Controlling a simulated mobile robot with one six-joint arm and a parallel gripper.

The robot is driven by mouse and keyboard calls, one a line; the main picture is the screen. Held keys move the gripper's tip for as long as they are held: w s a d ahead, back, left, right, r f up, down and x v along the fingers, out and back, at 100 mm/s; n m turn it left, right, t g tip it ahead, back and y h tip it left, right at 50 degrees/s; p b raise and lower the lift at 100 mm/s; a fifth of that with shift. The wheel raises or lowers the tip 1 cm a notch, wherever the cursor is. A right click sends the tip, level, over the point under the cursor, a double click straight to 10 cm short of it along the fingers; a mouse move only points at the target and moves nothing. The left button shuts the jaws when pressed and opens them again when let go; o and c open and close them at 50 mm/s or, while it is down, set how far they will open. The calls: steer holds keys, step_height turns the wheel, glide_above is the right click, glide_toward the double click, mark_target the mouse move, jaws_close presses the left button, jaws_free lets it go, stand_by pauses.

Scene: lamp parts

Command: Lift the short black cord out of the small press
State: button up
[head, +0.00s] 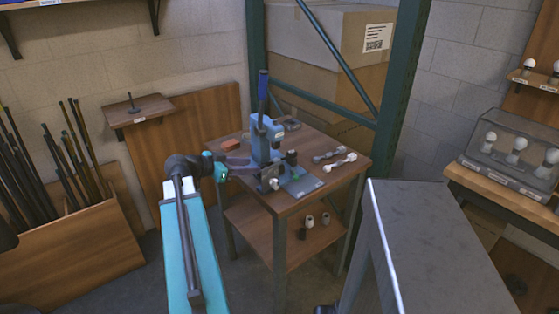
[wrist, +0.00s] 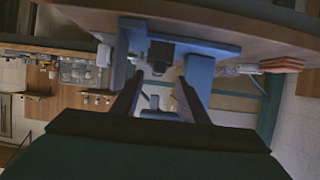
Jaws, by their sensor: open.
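The small blue press (head: 264,135) stands on the small wooden table in the head view, with its dark blue lever pointing up. In the wrist view, which looks upside down, the blue press frame (wrist: 199,75) shows beyond my fingers. A small black piece (wrist: 160,52) sits at the press, and a dark upright piece (head: 291,157) shows beside it in the head view. I cannot tell which of these is the short black cord. My gripper (wrist: 157,92) is open, its two dark fingers apart with nothing clearly between them. In the head view it reaches the press from the left.
Pale dumbbell-shaped parts (head: 340,162) lie right of the press, and an orange block (head: 231,144) lies at its left. The table (head: 311,201) has a lower shelf with small parts. A grey metal bench (head: 430,240) stands at the right front, and a green rack post (head: 397,90) rises behind.

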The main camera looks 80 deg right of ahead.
mark_target(261, 166)
steer(key=shift+p+x, duration=0.5)
steer(key=shift+x, duration=1.6)
steer(key=shift+s+a, duration=0.1)
steer(key=shift+a, duration=0.05)
jaws_close()
